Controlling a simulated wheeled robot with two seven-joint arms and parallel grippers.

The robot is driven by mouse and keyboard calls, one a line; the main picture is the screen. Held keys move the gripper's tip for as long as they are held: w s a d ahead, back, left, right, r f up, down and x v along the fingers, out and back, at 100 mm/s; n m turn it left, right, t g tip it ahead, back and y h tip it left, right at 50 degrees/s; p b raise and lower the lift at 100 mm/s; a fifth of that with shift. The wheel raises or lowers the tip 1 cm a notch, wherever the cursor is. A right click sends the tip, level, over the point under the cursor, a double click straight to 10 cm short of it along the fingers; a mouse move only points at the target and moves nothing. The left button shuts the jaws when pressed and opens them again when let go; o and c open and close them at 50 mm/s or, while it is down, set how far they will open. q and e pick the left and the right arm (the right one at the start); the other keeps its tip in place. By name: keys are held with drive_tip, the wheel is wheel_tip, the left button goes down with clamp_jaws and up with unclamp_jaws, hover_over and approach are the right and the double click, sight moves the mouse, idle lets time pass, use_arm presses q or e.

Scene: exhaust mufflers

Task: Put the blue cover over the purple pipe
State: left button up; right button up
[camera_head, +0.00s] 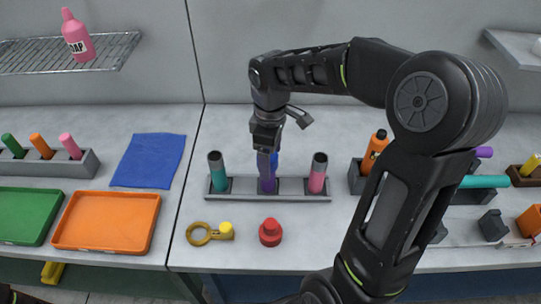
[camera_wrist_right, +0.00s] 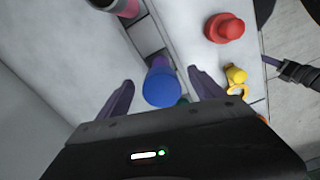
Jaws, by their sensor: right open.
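The purple pipe (camera_head: 267,184) stands upright in the middle of a grey rack (camera_head: 243,186), between a teal pipe (camera_head: 217,178) and a pink pipe (camera_head: 317,180). The blue cover (camera_head: 275,160) is at the purple pipe's upper end, partly hidden by my right gripper (camera_head: 268,160). In the right wrist view, the blue cover (camera_wrist_right: 162,88) lies between the two spread fingers of my right gripper (camera_wrist_right: 158,100), with a bit of purple just beyond it. It appears to sit on the pipe, but how far down is hidden.
In front of the rack are a red button-like piece (camera_head: 270,232) and a yellow ring-shaped piece (camera_head: 205,233). Orange (camera_head: 108,222) and green (camera_head: 25,215) trays and a blue cloth (camera_head: 149,160) lie left. An orange bottle (camera_head: 374,150) and other parts stand right.

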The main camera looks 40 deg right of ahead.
drive_tip(key=shift+r+b, duration=0.45)
drive_tip(key=shift+r, duration=3.45)
